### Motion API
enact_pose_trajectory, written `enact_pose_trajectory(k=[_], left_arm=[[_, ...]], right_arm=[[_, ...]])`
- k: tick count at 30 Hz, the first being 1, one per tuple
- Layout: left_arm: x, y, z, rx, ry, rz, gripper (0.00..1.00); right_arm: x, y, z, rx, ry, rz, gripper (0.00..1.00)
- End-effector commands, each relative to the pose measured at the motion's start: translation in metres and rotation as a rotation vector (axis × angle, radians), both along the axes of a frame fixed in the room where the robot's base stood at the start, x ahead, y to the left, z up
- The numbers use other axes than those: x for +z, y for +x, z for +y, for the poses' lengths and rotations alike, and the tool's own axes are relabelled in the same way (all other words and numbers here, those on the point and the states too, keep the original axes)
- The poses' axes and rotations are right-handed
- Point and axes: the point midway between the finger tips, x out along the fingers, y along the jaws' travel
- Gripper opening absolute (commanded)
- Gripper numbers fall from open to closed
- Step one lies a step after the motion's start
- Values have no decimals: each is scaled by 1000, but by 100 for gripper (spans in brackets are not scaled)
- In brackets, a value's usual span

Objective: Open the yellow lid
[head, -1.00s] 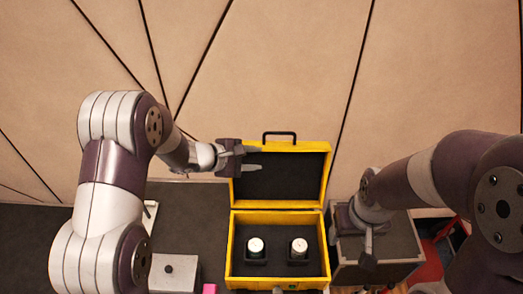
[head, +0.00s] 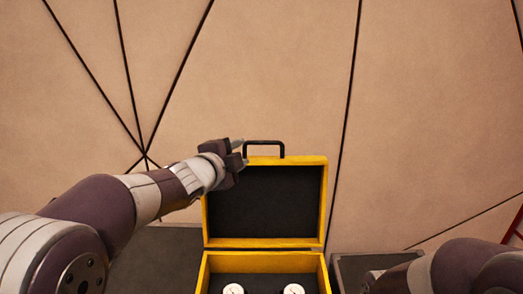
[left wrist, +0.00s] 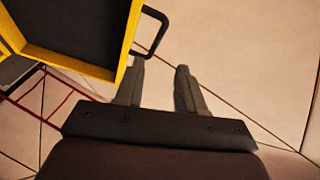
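The yellow lid (head: 324,200) stands raised and upright behind the yellow case (head: 205,264), its dark lining facing me. A black handle (head: 264,148) sits on the lid's top edge. My left gripper (head: 240,150) is at the lid's upper left corner. In the left wrist view its two fingers (left wrist: 158,85) are apart with nothing between them, and the lid (left wrist: 75,62) and its handle (left wrist: 156,32) are at the upper left. I cannot tell whether a finger touches the lid. My right gripper is out of view; only part of my right arm shows at the lower right.
Two round white-topped items (head: 233,288) (head: 293,288) sit inside the case. A grey box (head: 350,266) stands right of it. A dark table surface (head: 170,250) lies to its left. A tan panelled wall (head: 430,100) is behind.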

Motion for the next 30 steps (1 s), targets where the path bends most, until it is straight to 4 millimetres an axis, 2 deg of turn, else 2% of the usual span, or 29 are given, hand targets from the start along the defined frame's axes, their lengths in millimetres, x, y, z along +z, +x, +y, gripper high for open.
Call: enact_pose_trajectory(k=[3, 6, 8, 15, 21, 25, 30], left_arm=[[-2, 1, 2, -35, 169, -62, 38], [-4, 6, -1, -49, 215, -81, 38], [-6, 13, -4, -50, 218, -82, 38], [-19, 65, -27, -51, 217, -82, 38], [-27, 98, -40, -49, 216, -83, 38], [-31, 109, -45, -50, 216, -82, 38], [-33, 114, -47, -49, 216, -83, 38]], right_arm=[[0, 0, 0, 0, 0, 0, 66], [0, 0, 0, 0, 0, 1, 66], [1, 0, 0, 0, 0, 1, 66], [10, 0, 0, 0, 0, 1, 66], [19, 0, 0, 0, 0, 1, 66], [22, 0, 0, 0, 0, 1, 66], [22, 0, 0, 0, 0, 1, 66]])
